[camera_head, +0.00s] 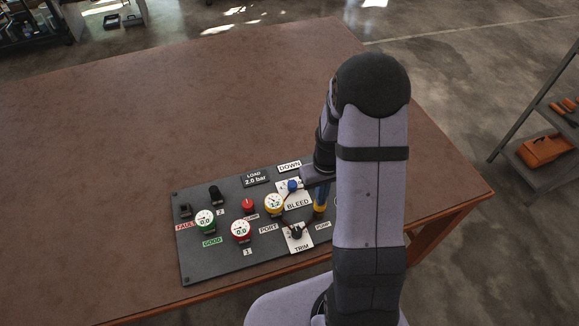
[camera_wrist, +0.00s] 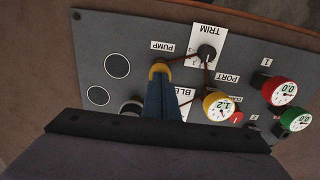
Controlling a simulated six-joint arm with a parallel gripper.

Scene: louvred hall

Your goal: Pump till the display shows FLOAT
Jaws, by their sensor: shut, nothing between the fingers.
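A dark panel (camera_head: 225,262) lies on the table. Its white display (camera_head: 289,167) reads DOWN, and a dark plate (camera_head: 255,179) beside it reads LOAD 2.0 bar. A yellow pump button (camera_head: 319,208) is by the PUMP label; it also shows in the wrist view (camera_wrist: 158,69), partly hidden. My gripper (camera_wrist: 160,85) is shut and empty, its blue fingers over the yellow button; I cannot tell whether they touch it. The yellow-rimmed gauge (camera_head: 274,203), by the PORT label, reads about 1.2 in the wrist view (camera_wrist: 220,106).
A blue knob (camera_head: 292,185) on the BLEED plate is close to my gripper. A dark TRIM knob (camera_head: 296,232) is in front. The red gauge (camera_head: 241,230) and green gauge (camera_head: 205,220) read 0.0. The table's left and back (camera_head: 150,110) are clear.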

